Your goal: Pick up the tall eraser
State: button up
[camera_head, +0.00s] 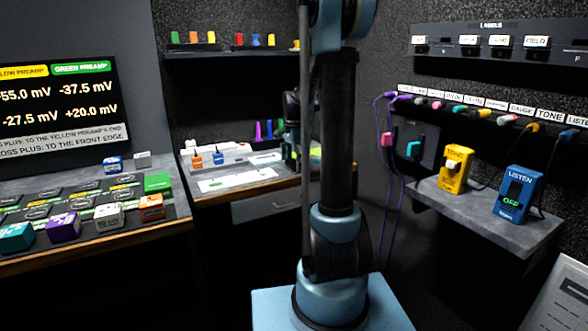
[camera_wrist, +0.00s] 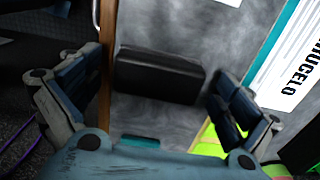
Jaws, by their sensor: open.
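A dark block with rounded edges, which looks like the tall eraser (camera_wrist: 158,76), lies on a grey worktop in the wrist view. My gripper (camera_wrist: 155,84) is open, with one finger on each side of the block. A gap shows between the block and the left finger. The right finger is close to the block's end, and I cannot tell whether they touch. In the head view my gripper (camera_head: 291,152) is low over the right end of the back bench, partly behind my own arm. I cannot make out the eraser there.
The worktop's wooden edge (camera_wrist: 106,60) runs beside the left finger. A white lettered panel (camera_wrist: 292,62) and a yellow-green thing (camera_wrist: 207,140) are to the right. In the head view, a white board (camera_head: 238,180) lies on the back bench. A shelf (camera_head: 220,52) with small coloured things hangs above.

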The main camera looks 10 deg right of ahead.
aim_at(294, 162)
jog(key=shift+c, duration=0.3)
jog(key=c, duration=1.2)
jog(key=shift+r, duration=0.1)
notch_tip(294, 162, up, 10)
jog(key=shift+f, duration=0.1)
